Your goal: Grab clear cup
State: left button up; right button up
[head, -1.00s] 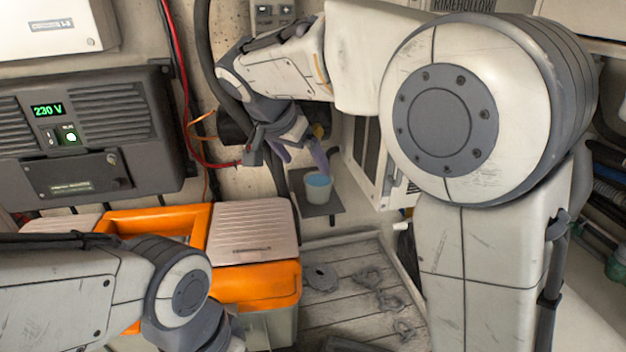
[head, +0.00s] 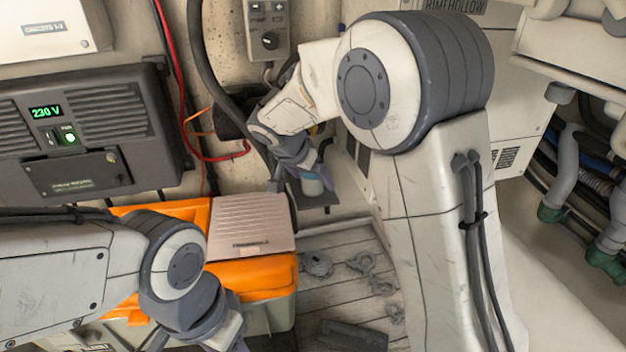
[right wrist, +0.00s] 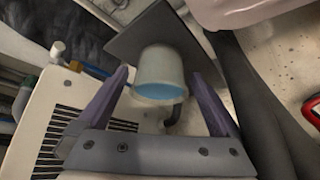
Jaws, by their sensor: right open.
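The clear cup (head: 313,187) is pale and translucent, with blue showing at its open top. It stands upright on a small dark shelf plate (head: 322,209) against the back wall. My right gripper (head: 298,180) is open at the cup and partly hides it in the head view. In the right wrist view the cup (right wrist: 160,68) sits between the two purple-grey fingers (right wrist: 160,85), with a visible gap on each side. My left arm comes in at the lower left, and its gripper fingers are out of view.
An orange cooler (head: 262,279) with a ribbed lid (head: 250,222) stands left of the shelf. A black 230 V unit (head: 90,130) and red and black cables are on the wall. Shackle-like hardware (head: 362,263) lies on the slatted floor. A louvred white panel (right wrist: 55,130) is close to the gripper.

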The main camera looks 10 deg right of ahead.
jog(key=c, duration=1.4)
